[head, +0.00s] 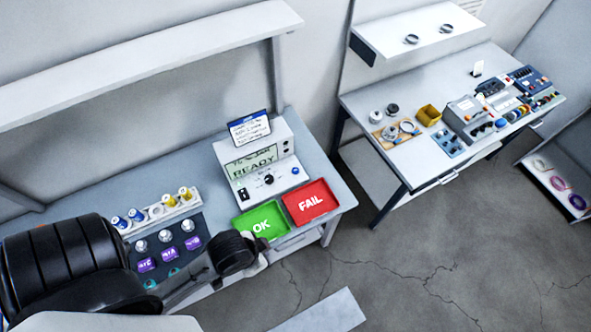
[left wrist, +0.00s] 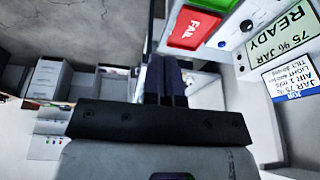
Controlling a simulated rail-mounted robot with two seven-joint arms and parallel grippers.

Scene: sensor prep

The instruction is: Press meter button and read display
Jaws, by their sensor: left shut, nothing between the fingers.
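The white meter (head: 283,140) stands at the back of the left bench. Its greenish display (head: 255,165) reads READY; the left wrist view shows the display (left wrist: 283,36) upside down, with "75 % JAR" and READY. Below the display are a dark knob (head: 268,180) and a round blue button (head: 295,171). The button also shows in the left wrist view (left wrist: 222,43). My left gripper (left wrist: 168,60) is shut and empty, its fingers apart from the button and left of it in the wrist view. My right gripper is not in view.
A green OK tray (head: 245,218) and red FAIL tray (head: 309,202) lie before the meter. A text card (head: 250,128) stands on it. Bottles (head: 185,193) and purple-labelled jars (head: 169,254) stand left. A second bench (head: 358,100) holds instruments.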

